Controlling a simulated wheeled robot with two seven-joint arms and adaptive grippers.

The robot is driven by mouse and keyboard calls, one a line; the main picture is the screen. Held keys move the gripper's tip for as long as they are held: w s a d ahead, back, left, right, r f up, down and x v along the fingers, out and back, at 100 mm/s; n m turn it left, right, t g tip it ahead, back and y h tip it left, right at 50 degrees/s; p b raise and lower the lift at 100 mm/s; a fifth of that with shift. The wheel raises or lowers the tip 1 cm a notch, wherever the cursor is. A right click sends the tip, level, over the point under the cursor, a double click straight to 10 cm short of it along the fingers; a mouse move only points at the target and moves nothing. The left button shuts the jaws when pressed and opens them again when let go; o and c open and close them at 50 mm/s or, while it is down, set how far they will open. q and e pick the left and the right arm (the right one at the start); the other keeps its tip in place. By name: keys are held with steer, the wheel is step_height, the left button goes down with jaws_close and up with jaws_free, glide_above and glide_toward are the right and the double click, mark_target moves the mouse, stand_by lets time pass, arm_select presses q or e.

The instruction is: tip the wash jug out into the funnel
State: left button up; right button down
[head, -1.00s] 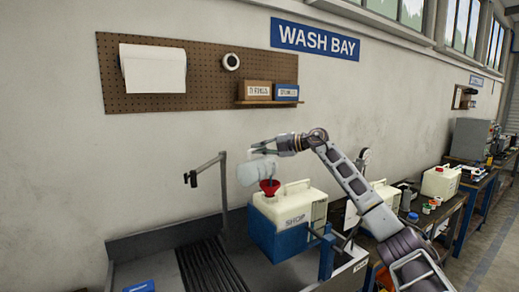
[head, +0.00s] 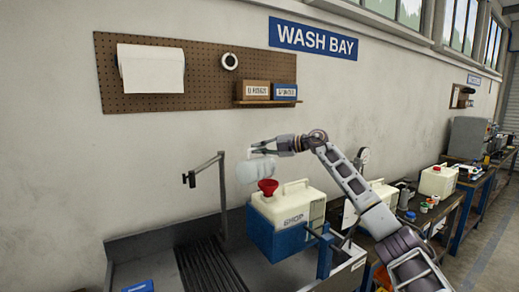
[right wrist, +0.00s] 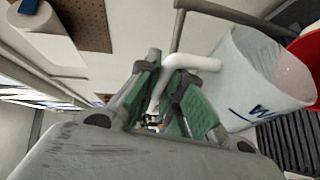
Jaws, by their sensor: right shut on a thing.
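The wash jug (head: 256,171) is a translucent whitish jug, tilted in the air just above and slightly left of the red funnel (head: 268,187). My right gripper (head: 264,147) is shut on its handle. In the right wrist view the green-padded fingers (right wrist: 170,92) close around the white handle (right wrist: 192,62). There the jug (right wrist: 250,85) has its open mouth toward the red funnel (right wrist: 308,55) at the right edge. No stream shows between them. The funnel stands in the cream SHOP container (head: 290,207). My left gripper is out of view.
The container sits in a blue holder (head: 272,240) at the grey sink's (head: 165,240) right side. A thin dark upright post (head: 222,195) with an arm stands left of the jug. A bench with containers (head: 437,181) runs off right.

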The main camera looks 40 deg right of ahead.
steer(key=shift+d+r, duration=0.1)
steer(key=shift+d, duration=0.1)
arm_select(q)
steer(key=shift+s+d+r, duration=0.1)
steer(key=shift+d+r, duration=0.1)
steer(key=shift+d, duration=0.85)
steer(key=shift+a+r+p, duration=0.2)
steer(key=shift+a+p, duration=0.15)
steer(key=shift+p, duration=0.05)
arm_select(e)
steer(key=shift+d+m, duration=0.15)
steer(key=shift+m, duration=0.15)
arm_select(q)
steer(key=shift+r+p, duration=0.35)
arm_select(e)
steer(key=shift+w+d+r, duration=0.1)
steer(key=shift+d+r, duration=0.05)
steer(key=shift+d, duration=0.2)
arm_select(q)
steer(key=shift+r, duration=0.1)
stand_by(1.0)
